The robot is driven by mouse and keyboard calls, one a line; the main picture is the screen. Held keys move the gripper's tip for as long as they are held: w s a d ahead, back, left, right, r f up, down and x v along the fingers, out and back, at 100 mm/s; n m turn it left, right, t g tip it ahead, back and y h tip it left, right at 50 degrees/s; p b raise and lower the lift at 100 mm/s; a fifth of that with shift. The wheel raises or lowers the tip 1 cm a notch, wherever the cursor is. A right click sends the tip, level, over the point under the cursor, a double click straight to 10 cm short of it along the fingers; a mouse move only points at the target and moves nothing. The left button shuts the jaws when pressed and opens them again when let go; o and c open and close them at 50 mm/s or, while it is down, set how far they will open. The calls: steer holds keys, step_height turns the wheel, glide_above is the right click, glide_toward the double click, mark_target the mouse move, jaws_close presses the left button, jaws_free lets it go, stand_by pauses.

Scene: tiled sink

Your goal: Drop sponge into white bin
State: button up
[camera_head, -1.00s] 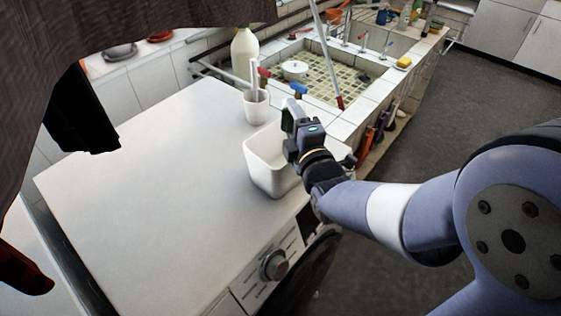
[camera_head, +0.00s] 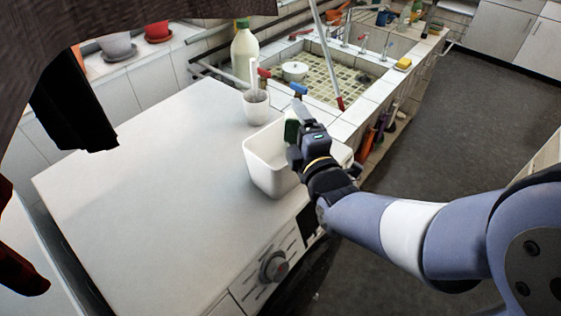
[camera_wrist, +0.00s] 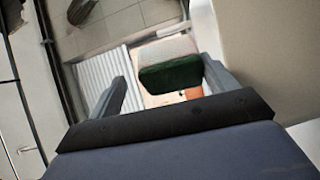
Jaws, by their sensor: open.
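The green and pale sponge (camera_wrist: 170,66) shows between the two fingers of my gripper (camera_wrist: 166,88) in the wrist view, with a visible gap on each side. My gripper is open. In the head view, the green side of the sponge (camera_head: 291,131) shows at the tip of my gripper (camera_head: 297,142), over the right part of the white bin (camera_head: 268,178). The bin stands upright on the white washing machine top, at its right edge. My gripper hides part of the bin's opening. I cannot tell whether the sponge touches the bin.
A white cup (camera_head: 256,106) stands behind the bin, near a bottle (camera_head: 245,52). The tiled sink (camera_head: 340,80) lies beyond, with a yellow sponge (camera_head: 403,64) on its rim. The washing machine top (camera_head: 150,190) is clear to the left. Dark cloth (camera_head: 75,110) hangs at left.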

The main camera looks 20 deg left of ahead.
steer(key=b+v, duration=0.1)
steer(key=v, duration=0.7)
steer(key=shift+s+d+b, duration=0.15)
steer(key=shift+s+b, duration=0.1)
steer(key=shift+b, duration=0.1)
steer(key=shift+p+x, duration=0.4)
steer(key=shift+x, duration=1.65)
steer(key=shift+p+x, duration=0.65)
steer(key=shift+x, duration=1.65)
steer(key=shift+s+d, duration=0.1)
